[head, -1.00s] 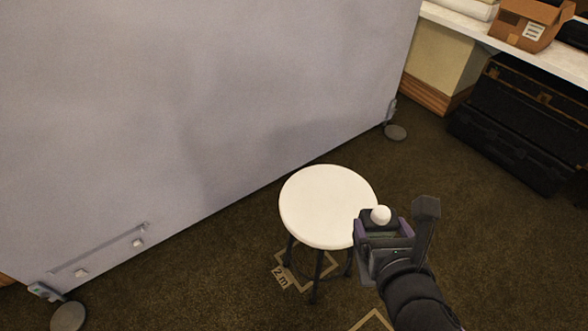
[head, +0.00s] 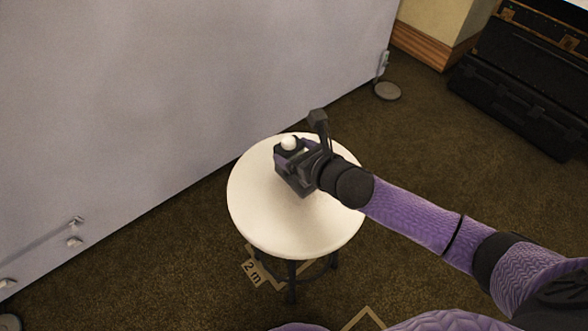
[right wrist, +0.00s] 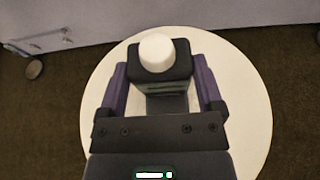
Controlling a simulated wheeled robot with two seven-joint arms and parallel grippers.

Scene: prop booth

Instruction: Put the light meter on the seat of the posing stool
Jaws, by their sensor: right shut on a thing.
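The light meter (head: 290,150) is a small dark box with a white dome on top. It also shows in the right wrist view (right wrist: 158,62), between the two purple fingers. My right gripper (head: 292,160) is shut on it and holds it upright over the far part of the stool's seat. The posing stool (head: 270,220) has a round white seat and dark legs. The seat also fills much of the right wrist view (right wrist: 245,110). I cannot tell whether the meter touches the seat. My left gripper is not in view.
A grey backdrop panel (head: 150,90) stands behind and left of the stool, on round feet (head: 387,91). Black cases (head: 520,85) stand at the back right. The near part of the seat is bare. A floor mark reading "2 m" (head: 252,272) lies by the stool's legs.

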